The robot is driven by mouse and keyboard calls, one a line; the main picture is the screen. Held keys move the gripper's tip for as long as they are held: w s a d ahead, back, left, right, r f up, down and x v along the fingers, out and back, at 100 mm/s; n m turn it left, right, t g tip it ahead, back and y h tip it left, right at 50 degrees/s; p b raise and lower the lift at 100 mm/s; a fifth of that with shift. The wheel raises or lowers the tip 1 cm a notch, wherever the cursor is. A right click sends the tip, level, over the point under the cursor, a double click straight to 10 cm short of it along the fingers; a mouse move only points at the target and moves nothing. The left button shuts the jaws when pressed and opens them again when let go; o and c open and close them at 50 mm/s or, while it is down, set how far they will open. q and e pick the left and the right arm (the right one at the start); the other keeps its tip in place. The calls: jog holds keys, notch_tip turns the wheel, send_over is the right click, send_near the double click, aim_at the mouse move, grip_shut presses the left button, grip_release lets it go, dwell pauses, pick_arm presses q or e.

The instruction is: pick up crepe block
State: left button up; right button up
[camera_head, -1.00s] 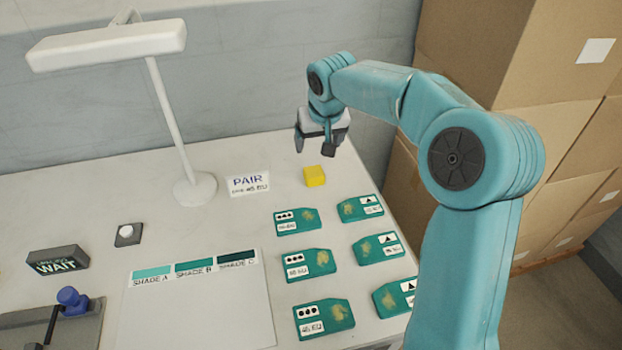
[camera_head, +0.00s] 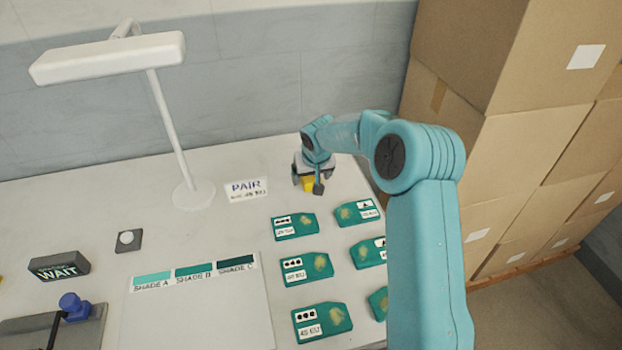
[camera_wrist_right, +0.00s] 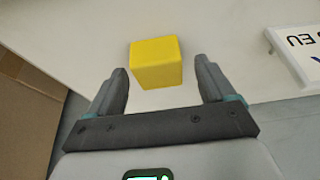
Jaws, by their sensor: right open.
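The crepe block is a small yellow block (camera_head: 308,184) on the white table, partly hidden by my right gripper in the head view. In the right wrist view the yellow block (camera_wrist_right: 156,62) lies between and slightly beyond the fingertips, with a gap on each side. My right gripper (camera_head: 307,187) is open and lowered over the block, its fingers pointing down; it also shows in the right wrist view (camera_wrist_right: 163,82). Nothing is held. My left gripper is in neither view.
Several green labelled pieces (camera_head: 306,267) lie in front of the block. A PAIR sign (camera_head: 246,189) and a white lamp (camera_head: 193,192) stand to its left. Shade cards (camera_head: 195,271) and a WAIT box (camera_head: 59,266) lie farther left. Cardboard boxes (camera_head: 545,150) are stacked right of the table.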

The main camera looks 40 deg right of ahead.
jog(key=shift+w+d+f, duration=0.15)
jog(key=shift+d+f, duration=0.05)
jog(key=shift+f, duration=0.35)
jog(key=shift+c, duration=0.3)
jog(key=c, duration=1)
jog(key=shift+r, duration=0.15)
notch_tip(320, 180, up, 20)
jog(key=shift+p, duration=0.4)
